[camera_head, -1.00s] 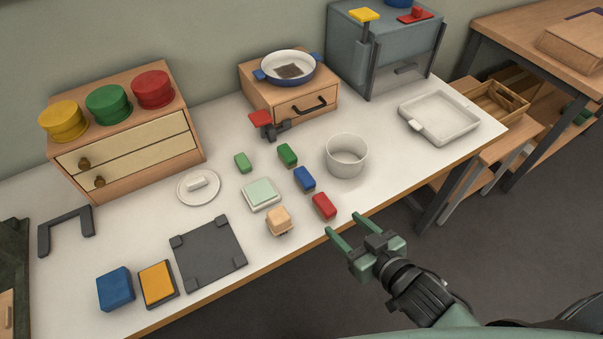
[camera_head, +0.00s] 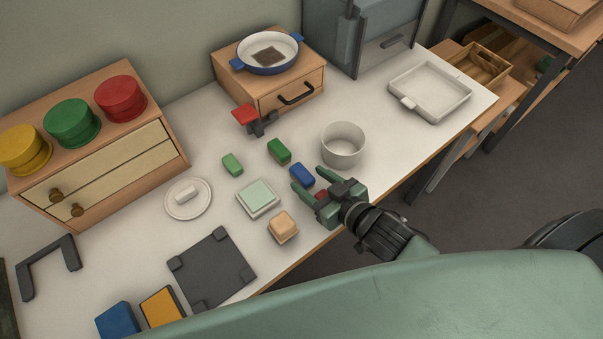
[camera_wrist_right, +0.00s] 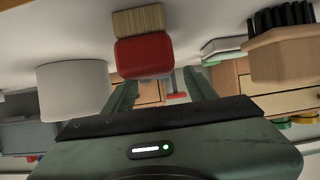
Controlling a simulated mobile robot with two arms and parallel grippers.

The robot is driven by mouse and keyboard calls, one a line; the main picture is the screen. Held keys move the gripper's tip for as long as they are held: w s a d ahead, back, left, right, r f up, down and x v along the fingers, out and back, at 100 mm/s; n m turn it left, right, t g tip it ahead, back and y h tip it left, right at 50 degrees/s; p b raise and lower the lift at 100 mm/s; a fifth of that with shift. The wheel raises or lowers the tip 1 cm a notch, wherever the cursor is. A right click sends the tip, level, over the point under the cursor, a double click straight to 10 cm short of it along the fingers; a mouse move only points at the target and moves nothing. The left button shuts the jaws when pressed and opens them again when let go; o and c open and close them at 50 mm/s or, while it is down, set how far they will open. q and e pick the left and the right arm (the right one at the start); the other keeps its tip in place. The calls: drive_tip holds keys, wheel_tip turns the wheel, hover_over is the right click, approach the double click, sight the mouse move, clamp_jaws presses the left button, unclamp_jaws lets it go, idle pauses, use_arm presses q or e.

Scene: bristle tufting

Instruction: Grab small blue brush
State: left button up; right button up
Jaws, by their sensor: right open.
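The small blue brush (camera_head: 302,174) lies on the white table, between the green brush and the red brush (camera_head: 320,195). My right gripper (camera_head: 307,179) is open and empty. In the head view its fingertips appear on either side of the blue brush, and its fingers partly cover the red brush; their height above the table is hard to tell. In the right wrist view, which looks upside down, the red brush (camera_wrist_right: 145,55) with pale bristles is close to the open fingers (camera_wrist_right: 160,85). My left gripper is out of view.
A white round bin (camera_head: 343,145) stands close to the right of the blue brush. A green brush (camera_head: 279,151), a pale green box (camera_head: 258,198) and a tan brush (camera_head: 283,227) are nearby. A white tray (camera_head: 408,104) is at the right end.

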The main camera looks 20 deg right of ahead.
sight(304, 175)
drive_tip(key=x, duration=0.4)
drive_tip(key=shift+w, duration=0.1)
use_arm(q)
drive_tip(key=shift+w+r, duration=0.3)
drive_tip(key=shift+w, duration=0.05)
use_arm(e)
clamp_jaws()
drive_tip(key=shift+r, duration=0.1)
